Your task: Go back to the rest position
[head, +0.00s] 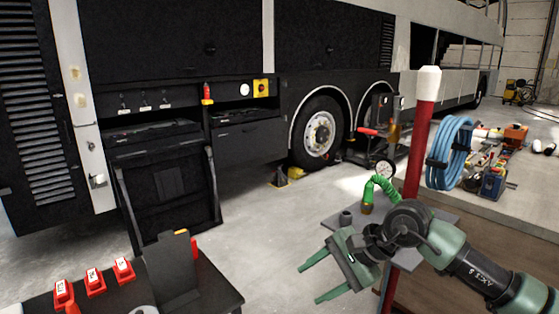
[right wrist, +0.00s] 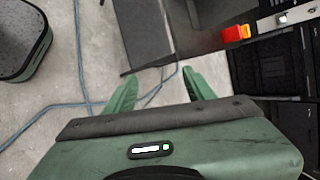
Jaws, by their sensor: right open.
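My right gripper (head: 309,284) is at the lower right of the head view, its arm coming in from the right. Its two green fingers point left, spread apart with nothing between them. In the right wrist view the fingers (right wrist: 160,86) also stand apart, over grey floor and a blue hose (right wrist: 80,55). My left gripper is not in view.
The black table (head: 217,284) holds several red tagged blocks (head: 94,281) and an upright dark plate (head: 172,272). Floor between is clear.

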